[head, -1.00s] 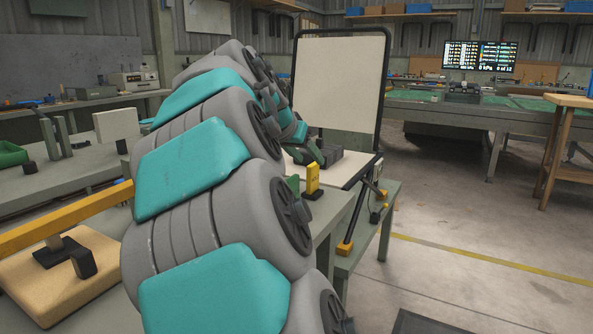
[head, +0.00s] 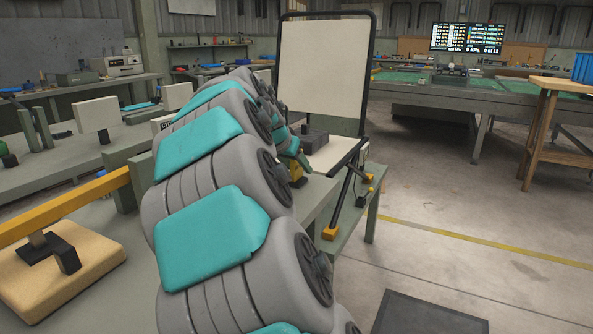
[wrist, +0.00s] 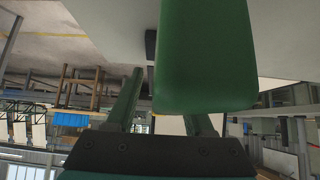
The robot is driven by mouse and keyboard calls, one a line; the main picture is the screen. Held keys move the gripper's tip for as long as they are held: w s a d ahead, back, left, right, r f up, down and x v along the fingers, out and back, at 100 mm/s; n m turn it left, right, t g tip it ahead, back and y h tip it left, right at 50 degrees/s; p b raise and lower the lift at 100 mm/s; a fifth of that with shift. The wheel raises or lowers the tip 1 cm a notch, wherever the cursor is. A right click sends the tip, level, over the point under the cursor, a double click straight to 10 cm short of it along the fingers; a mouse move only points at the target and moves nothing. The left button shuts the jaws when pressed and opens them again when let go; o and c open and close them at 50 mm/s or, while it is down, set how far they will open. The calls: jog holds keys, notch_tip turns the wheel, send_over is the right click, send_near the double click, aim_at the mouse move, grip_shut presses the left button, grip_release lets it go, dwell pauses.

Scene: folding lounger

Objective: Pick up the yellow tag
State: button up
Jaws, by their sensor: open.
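The yellow tag (head: 296,169) stands on a small black base at the near end of the bench in the head view. It is partly hidden behind the end of my arm. My gripper (wrist: 163,118) is open in the wrist view, with a slim green finger on the left and another lower right. A large green shape (wrist: 205,60) stands close to the camera and covers part of the right finger; I cannot tell what it is. The yellow tag cannot be made out in the wrist view. In the head view my fingertips are hidden by my arm, so their gap to the tag cannot be told.
The lounger's pale upright panel (head: 322,75) in a black frame stands behind the tag. A dark grey block (head: 314,138) sits near its foot. The floor at right is open, with a dark mat (head: 430,314).

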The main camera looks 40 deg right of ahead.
jog(key=shift+c, duration=0.3)
grip_shut()
dwell(0.5)
notch_tip(320, 180, up, 9)
jog(key=shift+f+b, duration=0.1)
jog(key=shift+b, duration=0.25)
jog(key=shift+r, duration=0.6)
jog(key=shift+s, duration=0.1)
